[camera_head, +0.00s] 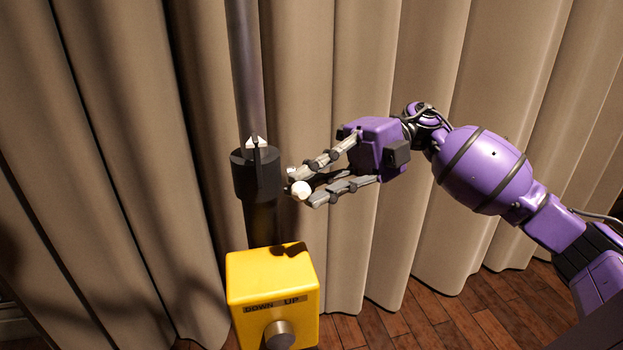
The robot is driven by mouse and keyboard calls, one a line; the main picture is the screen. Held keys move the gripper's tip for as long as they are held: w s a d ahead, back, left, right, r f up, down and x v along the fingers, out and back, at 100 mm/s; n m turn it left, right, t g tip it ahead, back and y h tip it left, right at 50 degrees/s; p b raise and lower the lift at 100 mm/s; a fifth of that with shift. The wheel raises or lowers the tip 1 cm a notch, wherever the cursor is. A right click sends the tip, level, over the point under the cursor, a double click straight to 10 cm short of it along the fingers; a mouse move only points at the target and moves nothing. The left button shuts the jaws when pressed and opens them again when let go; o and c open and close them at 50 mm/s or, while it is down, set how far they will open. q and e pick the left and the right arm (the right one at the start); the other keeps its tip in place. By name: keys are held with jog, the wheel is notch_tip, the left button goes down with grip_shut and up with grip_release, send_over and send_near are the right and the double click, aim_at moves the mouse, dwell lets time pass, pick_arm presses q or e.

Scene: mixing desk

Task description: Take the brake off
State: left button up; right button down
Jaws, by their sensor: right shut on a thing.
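The brake looks to be the dark cylindrical collar (257,177) around an upright grey pole (246,75), with a small pale wedge-shaped piece at its top. A white round knob (301,189) sits just right of the collar. My right gripper (299,182) comes in from the right and is shut on the white knob, with one finger above and one below. Whether a lever joins the knob to the collar is hard to see. My left gripper is not in view.
A yellow box (272,283) labelled "DOWN" and "UP", with a grey round dial (279,335) on its front, stands below the collar. Beige curtains (450,120) hang behind everything. The wooden floor (440,318) shows at the lower right.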

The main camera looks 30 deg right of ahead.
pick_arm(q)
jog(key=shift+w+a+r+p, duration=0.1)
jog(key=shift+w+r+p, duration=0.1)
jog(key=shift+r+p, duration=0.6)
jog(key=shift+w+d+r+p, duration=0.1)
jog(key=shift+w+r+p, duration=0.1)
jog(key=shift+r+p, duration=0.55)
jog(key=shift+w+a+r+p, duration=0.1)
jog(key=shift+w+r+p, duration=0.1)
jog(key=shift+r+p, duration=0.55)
pick_arm(e)
jog(key=shift+w+d+r+m+y, duration=0.15)
jog(key=shift+r+m+y, duration=0.3)
jog(key=shift+m, duration=0.6)
jog(key=shift+w+a+r+m+y, duration=0.1)
jog(key=shift+w+r+m+y, duration=0.25)
jog(key=shift+m, duration=0.75)
jog(key=shift+w+d+r+m+y, duration=0.15)
jog(key=shift+r+m+y, duration=0.3)
jog(key=shift+m, duration=0.6)
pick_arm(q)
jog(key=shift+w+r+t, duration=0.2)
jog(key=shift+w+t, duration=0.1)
pick_arm(e)
jog(key=shift+f, duration=0.15)
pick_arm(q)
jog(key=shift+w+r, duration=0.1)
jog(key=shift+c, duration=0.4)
